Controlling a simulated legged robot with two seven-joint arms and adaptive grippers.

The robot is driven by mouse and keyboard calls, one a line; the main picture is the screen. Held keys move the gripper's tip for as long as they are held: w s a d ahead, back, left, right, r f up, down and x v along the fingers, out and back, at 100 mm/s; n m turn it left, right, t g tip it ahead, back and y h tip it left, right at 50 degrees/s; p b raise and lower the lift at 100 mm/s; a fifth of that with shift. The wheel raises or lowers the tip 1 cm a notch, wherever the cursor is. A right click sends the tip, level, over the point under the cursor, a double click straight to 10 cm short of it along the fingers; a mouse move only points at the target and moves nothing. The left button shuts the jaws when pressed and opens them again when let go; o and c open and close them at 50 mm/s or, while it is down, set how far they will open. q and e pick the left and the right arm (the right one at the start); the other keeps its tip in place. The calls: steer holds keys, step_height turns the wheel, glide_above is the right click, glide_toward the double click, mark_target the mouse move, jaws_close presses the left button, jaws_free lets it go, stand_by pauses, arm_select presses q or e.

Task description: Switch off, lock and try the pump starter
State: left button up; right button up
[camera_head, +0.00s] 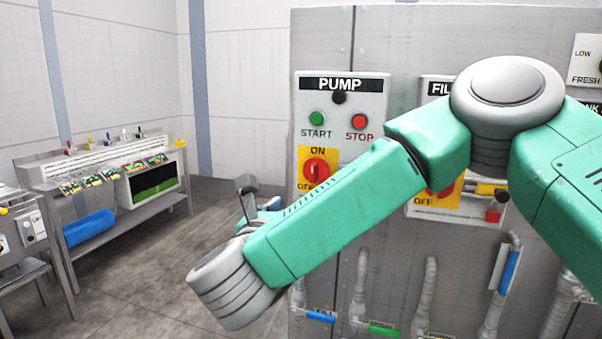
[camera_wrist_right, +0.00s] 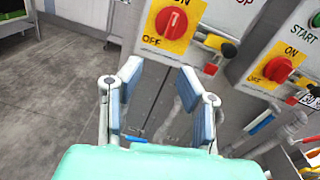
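The pump starter (camera_head: 342,107) is a pale box labelled PUMP, with a green START button (camera_head: 316,118), a red STOP button (camera_head: 359,121) and a dark round fitting (camera_head: 339,97). Its red rotary switch (camera_head: 316,169) sits on a yellow ON/OFF plate, and its grip looks turned toward ON. The switch also shows in the right wrist view (camera_wrist_right: 171,22). A yellow piece (camera_wrist_right: 216,42) with dark and red parts is beside it. My right gripper (camera_wrist_right: 161,97) is open and empty, below and apart from the switch. My forearm hides the starter's lower part in the head view. My left gripper is out of view.
A second starter (camera_head: 432,90) with a similar switch (camera_wrist_right: 278,69) stands to the right, partly behind my arm. Pipes with blue and green handles (camera_head: 384,329) run below on the cabinet. A bench (camera_head: 110,190) with coloured items is at left. Floor between is clear.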

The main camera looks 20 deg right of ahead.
mark_target(311, 173)
steer(key=w+d+p, duration=0.1)
steer(key=w+d, duration=0.2)
steer(key=w+d+r+m+p, duration=0.1)
steer(key=w+d, duration=0.2)
steer(key=w, duration=0.1)
steer(key=w+d+r+m+p, duration=0.1)
steer(key=w+d+p, duration=0.1)
steer(key=w+d, duration=0.1)
steer(key=shift+w+d+r+h, duration=0.1)
steer(key=shift+w+h, duration=0.3)
steer(key=shift+w, duration=0.1)
steer(key=shift+w+d, duration=0.1)
steer(key=shift+d, duration=0.05)
steer(key=shift+a, duration=0.5)
jaws_close()
steer(key=shift+a, duration=0.25)
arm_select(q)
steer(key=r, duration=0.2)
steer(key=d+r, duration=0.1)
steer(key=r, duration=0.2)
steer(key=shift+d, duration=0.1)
